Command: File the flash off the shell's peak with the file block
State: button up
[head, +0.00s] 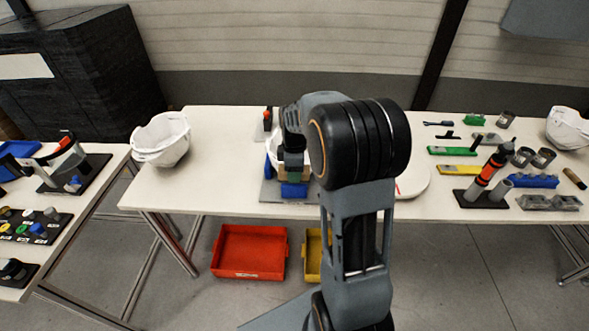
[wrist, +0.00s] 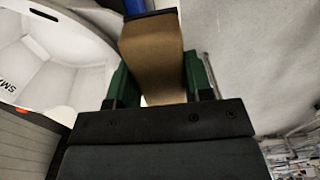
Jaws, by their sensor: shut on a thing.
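My gripper (head: 291,163) is over the middle table, shut on the file block. In the wrist view the tan file block (wrist: 152,50) sits between its two green fingers. In the head view the white shell (head: 272,146) is mostly hidden behind my gripper and arm, above a grey plate (head: 268,192) with a blue part (head: 293,190). The wrist view shows a white curved shell surface (wrist: 62,62) with dark lettering at left, beside the gripper. I cannot tell whether the block touches the peak, and no flash can be made out.
Another white shell (head: 163,140) stands at the table's left end, and one more (head: 569,128) at the far right. Tools and a dark stand (head: 481,198) crowd the right side. A red bin (head: 249,252) and a yellow bin (head: 313,262) are below. The table's left front is clear.

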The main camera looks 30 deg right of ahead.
jog(key=shift+d, duration=0.1)
jog(key=shift+s+d+r, duration=0.15)
jog(key=shift+s+d, duration=0.35)
jog(key=shift+d, duration=0.3)
jog(key=shift+w+a+f, duration=0.1)
jog(key=shift+w+a, duration=0.4)
jog(key=shift+a, duration=0.4)
jog(key=shift+w+a+f, duration=0.1)
jog(key=shift+w+a, duration=0.35)
jog(key=shift+a, duration=0.4)
jog(key=shift+d, duration=0.15)
jog(key=shift+s+d, duration=0.5)
jog(key=shift+d, duration=0.3)
jog(key=shift+s+d, duration=0.45)
jog(key=shift+d, duration=0.35)
jog(key=shift+w+a+f, duration=0.1)
jog(key=shift+w+a, duration=0.4)
jog(key=shift+a, duration=0.4)
jog(key=shift+w+a+f, duration=0.1)
jog(key=shift+w+a, duration=0.35)
jog(key=shift+a, duration=0.4)
jog(key=shift+s+d, duration=0.5)
jog(key=shift+d, duration=0.35)
jog(key=shift+r+p, duration=0.1)
jog(key=shift+p, duration=0.2)
